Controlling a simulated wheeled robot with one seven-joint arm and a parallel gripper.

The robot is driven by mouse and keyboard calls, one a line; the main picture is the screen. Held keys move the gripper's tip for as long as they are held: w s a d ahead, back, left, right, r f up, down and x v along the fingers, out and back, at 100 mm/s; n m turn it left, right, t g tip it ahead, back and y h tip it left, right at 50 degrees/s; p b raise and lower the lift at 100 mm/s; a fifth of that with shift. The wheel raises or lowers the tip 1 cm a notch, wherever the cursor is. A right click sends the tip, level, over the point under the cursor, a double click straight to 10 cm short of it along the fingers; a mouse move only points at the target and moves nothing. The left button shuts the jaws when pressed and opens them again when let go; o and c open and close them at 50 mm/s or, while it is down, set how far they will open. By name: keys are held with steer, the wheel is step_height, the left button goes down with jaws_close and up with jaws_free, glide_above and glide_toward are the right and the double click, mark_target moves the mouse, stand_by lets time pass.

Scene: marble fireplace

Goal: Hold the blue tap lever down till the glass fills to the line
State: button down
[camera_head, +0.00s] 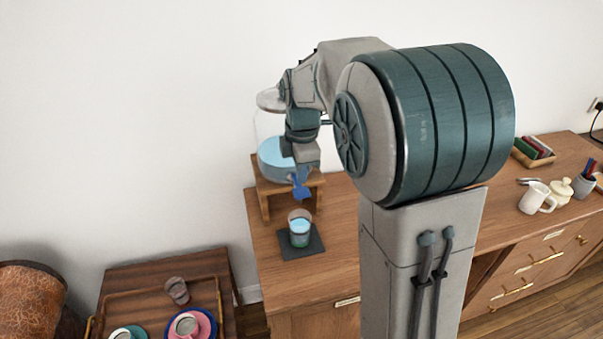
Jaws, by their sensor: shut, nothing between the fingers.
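A glass dispenser (271,158) with blue water stands on a wooden stand (264,203), partly hidden behind my arm. Its blue tap lever (300,188) shows at the front. My gripper (304,172) is shut and empty, just above the lever; whether they touch cannot be told. A drinking glass (300,227) stands upright below the tap on a dark square mat (311,248). The glass holds light blue water, but its fill line is too small to make out.
The dispenser stands on a wooden cabinet (274,268). To the right are a white jug (536,198), a lidded pot (561,191), a pen cup (584,186) and a box of coloured items (533,150). A low table with cups (177,290) is lower left.

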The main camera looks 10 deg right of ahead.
mark_target(301, 193)
step_height(301, 193, up, 11)
steer(key=shift+r+b, duration=0.15)
steer(key=shift+b, duration=0.3)
steer(key=shift+s, duration=0.1)
stand_by(1.2)
steer(key=s+d+f+m+t, duration=0.1)
steer(key=s+f+m, duration=0.4)
steer(key=s+m, duration=0.4)
steer(key=s+d+f+m+t, duration=0.1)
steer(key=s+d+f+m, duration=0.1)
steer(key=s+f+m, duration=0.3)
steer(key=s+m, duration=0.4)
steer(key=s, duration=0.3)
steer(key=shift+s+f+m+t, duration=0.15)
steer(key=shift+f+m+t, duration=0.05)
steer(key=shift+m+t, duration=0.1)
